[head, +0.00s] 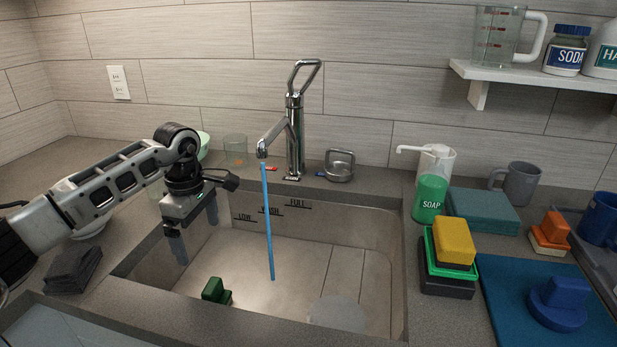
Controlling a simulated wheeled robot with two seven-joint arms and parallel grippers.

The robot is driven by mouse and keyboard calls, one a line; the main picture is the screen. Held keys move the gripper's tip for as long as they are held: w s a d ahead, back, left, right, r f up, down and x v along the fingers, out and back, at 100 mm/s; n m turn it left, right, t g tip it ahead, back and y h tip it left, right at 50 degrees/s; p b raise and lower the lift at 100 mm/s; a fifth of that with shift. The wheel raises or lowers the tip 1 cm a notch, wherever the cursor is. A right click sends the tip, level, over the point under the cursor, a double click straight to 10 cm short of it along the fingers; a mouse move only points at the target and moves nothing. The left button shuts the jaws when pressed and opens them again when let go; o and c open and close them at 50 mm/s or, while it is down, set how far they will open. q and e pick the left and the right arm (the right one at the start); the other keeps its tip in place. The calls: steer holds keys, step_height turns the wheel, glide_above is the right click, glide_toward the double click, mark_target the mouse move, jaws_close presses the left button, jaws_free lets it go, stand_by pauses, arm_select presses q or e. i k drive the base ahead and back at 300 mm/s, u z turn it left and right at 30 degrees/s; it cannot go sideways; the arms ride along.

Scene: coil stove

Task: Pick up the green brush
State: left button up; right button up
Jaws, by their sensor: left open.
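The green brush (215,291) is a small dark green block with a handle. It lies at the left front of the sink basin (300,262), close to the front wall. My left gripper (197,245) hangs over the left part of the sink with its fingers pointing down. It is open and empty, above and a little behind the brush, not touching it. The lower side of the brush is partly hidden by the sink's front edge. My right gripper is not in view.
A tall faucet (295,130) stands behind the sink, with a blue stream (267,220) falling into the basin right of the brush. Dark folded cloth (73,268) lies left.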

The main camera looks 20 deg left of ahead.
mark_target(213, 291)
steer(key=k, duration=1)
